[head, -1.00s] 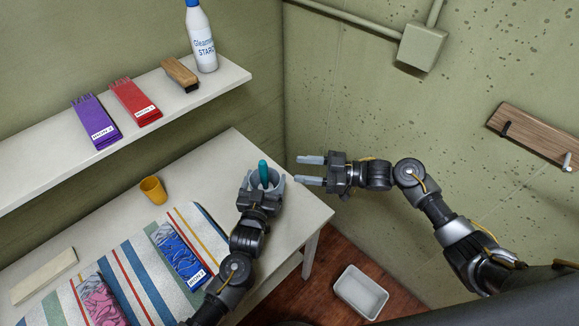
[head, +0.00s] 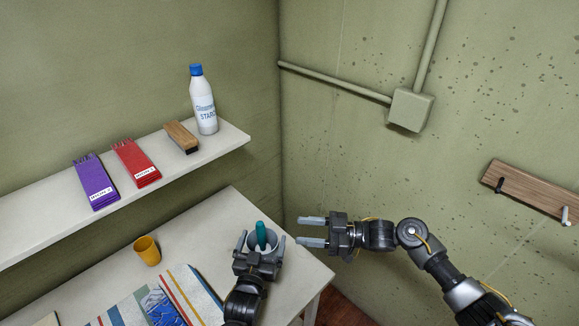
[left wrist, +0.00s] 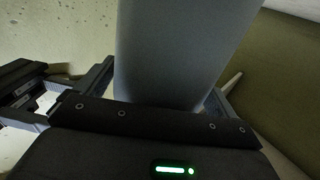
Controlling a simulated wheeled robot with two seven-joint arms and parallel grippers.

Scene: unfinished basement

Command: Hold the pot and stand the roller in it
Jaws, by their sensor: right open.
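A grey pot (head: 271,241) is at the right end of the white table, and it fills the middle of the left wrist view (left wrist: 175,50). The teal roller (head: 261,236) stands in the pot with its upper part above the rim; its lower end is hidden inside. My left gripper (head: 259,247) has a finger on either side of the pot and is shut on it; the fingers also show in the left wrist view (left wrist: 158,88). My right gripper (head: 312,231) is open and empty just right of the pot, its fingers pointing left, apart from the roller.
A yellow cup (head: 147,250) stands on the white table (head: 205,225) to the left, behind a striped cloth (head: 190,290). The wall shelf (head: 60,220) holds purple and red folded cloths, a brush (head: 181,136) and a starch bottle (head: 204,105). A hook board (head: 530,190) hangs on the right wall.

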